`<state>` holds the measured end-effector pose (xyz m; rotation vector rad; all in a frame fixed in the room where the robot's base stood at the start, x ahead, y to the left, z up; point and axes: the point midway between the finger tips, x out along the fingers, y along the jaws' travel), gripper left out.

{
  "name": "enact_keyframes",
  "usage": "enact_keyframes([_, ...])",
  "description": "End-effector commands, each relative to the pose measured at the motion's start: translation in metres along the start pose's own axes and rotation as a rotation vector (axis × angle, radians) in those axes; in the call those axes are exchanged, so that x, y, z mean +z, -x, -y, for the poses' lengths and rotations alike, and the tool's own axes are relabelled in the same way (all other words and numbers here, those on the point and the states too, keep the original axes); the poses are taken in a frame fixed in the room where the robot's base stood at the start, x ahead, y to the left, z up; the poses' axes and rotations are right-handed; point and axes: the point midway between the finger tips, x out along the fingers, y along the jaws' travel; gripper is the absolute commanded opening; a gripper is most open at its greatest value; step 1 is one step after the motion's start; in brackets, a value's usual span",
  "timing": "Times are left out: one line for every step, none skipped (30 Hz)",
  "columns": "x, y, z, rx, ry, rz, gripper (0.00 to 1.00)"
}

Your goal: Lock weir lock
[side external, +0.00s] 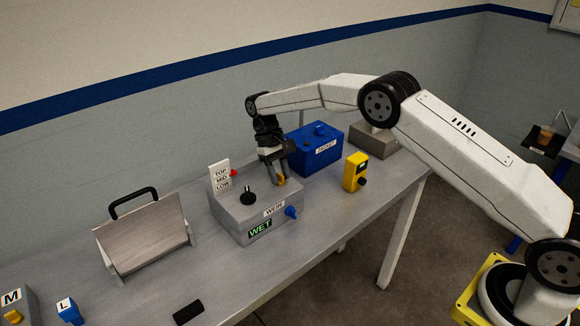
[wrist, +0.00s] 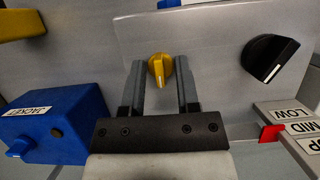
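The weir box (side external: 252,206) is a grey block on the bench, with a WEIR label and a green WET label on its front. A yellow knob with a pale pointer line, likely the weir lock (wrist: 159,70), sits on its top face. My gripper (wrist: 160,88) is open, with one finger on each side of the yellow knob and visible gaps to both. In the side external view my gripper (side external: 278,180) is above the right part of the weir box, partly hiding the yellow knob (side external: 281,181).
A black knob (wrist: 271,58) sits on the same top face, beside a TOP/MID/LOW sign (side external: 221,178) with a red pointer. A blue knob (side external: 291,212) projects from the box's side. The blue JACKET box (side external: 314,150) and a yellow box (side external: 355,172) stand nearby.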

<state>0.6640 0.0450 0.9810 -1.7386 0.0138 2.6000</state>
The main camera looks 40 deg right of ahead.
Motion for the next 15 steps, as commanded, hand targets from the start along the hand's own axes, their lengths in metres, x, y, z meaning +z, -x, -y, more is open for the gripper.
enact_keyframes([0.0000,-0.0004,0.0001,0.000,0.000,0.001,0.47])
enact_keyframes([0.0000,-0.0004,0.0001,0.000,0.000,0.001,0.47])
enact_keyframes([0.0000,-0.0004,0.0001,0.000,0.000,0.001,0.47])
enact_keyframes([0.0000,-0.0003,0.0001,0.000,0.000,0.001,0.47])
enact_keyframes([0.0001,-0.0003,0.0000,0.000,0.001,0.001,0.47])
enact_keyframes([0.0001,-0.0003,0.0000,0.000,0.001,0.001,0.47])
enact_keyframes([0.0001,-0.0003,0.0000,0.000,0.001,0.001,0.47])
enact_keyframes([0.0001,-0.0003,0.0000,0.001,0.001,0.001,0.47])
enact_keyframes([0.0001,-0.0001,0.0000,0.001,0.001,0.001,0.47])
enact_keyframes([0.0000,0.0001,0.0000,0.001,0.001,0.001,0.47])
enact_keyframes([0.0000,0.0005,0.0000,0.001,0.001,0.000,0.47])
enact_keyframes([-0.0001,0.0012,0.0000,0.001,0.001,0.000,0.47])
enact_keyframes([-0.0002,0.0019,0.0000,0.001,0.001,0.000,0.47])
enact_keyframes([-0.0003,0.0029,0.0000,0.001,0.001,-0.001,0.47])
enact_keyframes([-0.0004,0.0045,0.0000,0.001,0.001,-0.001,0.47])
